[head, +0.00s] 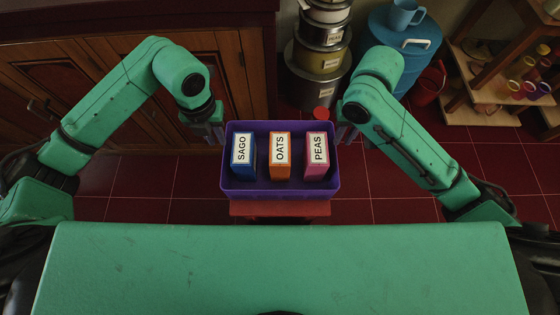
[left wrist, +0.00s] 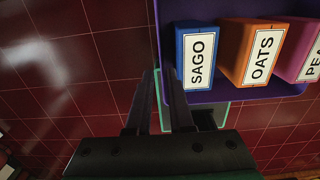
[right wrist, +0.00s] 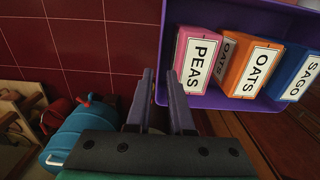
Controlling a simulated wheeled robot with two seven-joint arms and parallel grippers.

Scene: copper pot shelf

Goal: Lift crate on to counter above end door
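The purple crate (head: 280,189) sits in the middle of the head view, over a small red stool. It holds a blue SAGO box (head: 243,152), an orange OATS box (head: 280,150) and a pink PEAS box (head: 316,150). My left gripper (head: 219,134) is at the crate's left wall; in the left wrist view its fingers (left wrist: 161,72) lie on either side of that wall, close together. My right gripper (head: 339,133) is at the right wall, and its fingers (right wrist: 160,74) straddle it the same way. Both look shut on the crate. I cannot tell whether the crate touches the stool.
The red stool (head: 280,209) is under the crate. A wooden counter with doors (head: 120,95) stands at the back left. Stacked pots (head: 318,65), a blue drum (head: 405,45) with a jug, and a wooden shelf (head: 490,80) stand at the back right.

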